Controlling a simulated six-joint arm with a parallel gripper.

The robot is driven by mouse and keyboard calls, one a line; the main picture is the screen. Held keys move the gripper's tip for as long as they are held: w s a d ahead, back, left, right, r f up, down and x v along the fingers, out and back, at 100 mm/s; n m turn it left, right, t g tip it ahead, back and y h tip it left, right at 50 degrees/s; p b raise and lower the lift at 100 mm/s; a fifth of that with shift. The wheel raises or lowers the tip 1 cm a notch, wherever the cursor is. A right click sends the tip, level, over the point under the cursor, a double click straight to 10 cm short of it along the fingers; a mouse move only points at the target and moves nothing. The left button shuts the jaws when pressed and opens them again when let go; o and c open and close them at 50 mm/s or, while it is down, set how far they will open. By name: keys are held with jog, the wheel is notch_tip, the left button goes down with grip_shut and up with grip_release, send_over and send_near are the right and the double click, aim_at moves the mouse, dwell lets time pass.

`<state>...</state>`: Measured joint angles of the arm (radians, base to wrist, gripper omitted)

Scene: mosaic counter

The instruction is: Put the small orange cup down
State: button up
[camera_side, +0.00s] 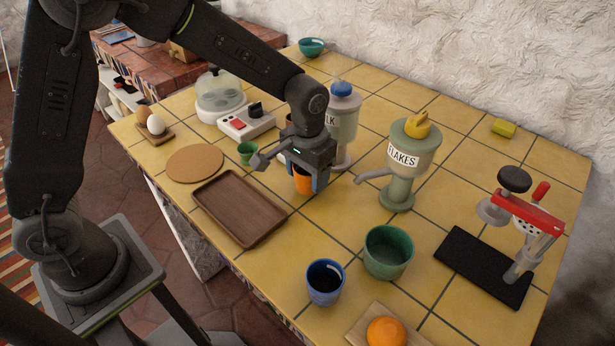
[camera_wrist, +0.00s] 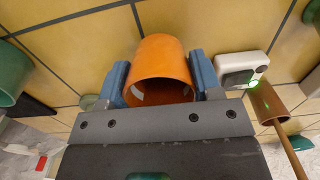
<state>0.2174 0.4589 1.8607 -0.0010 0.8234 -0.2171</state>
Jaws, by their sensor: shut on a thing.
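The small orange cup (camera_side: 303,183) is in my gripper (camera_side: 304,182), near the middle of the yellow tiled counter. In the wrist view, the orange cup (camera_wrist: 163,68) sits between the two blue fingers of my gripper (camera_wrist: 162,80), one on each side of it. My gripper is shut on it. The cup's lower end is close to the tiles in the side view; I cannot tell whether it touches them. Part of the cup is hidden behind the fingers.
A wooden tray (camera_side: 212,181) lies just left of the cup, with a small green cup (camera_side: 247,152) behind it. The flakes dispenser (camera_side: 398,198) stands to the right. A blue cup (camera_side: 325,285) and green bowl (camera_side: 388,274) stand in front. Bare tiles lie between them.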

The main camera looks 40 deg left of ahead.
jog(key=shift+f, duration=0.7)
jog(key=shift+f, duration=0.15)
jog(key=o, duration=1)
jog(key=shift+c, duration=0.2)
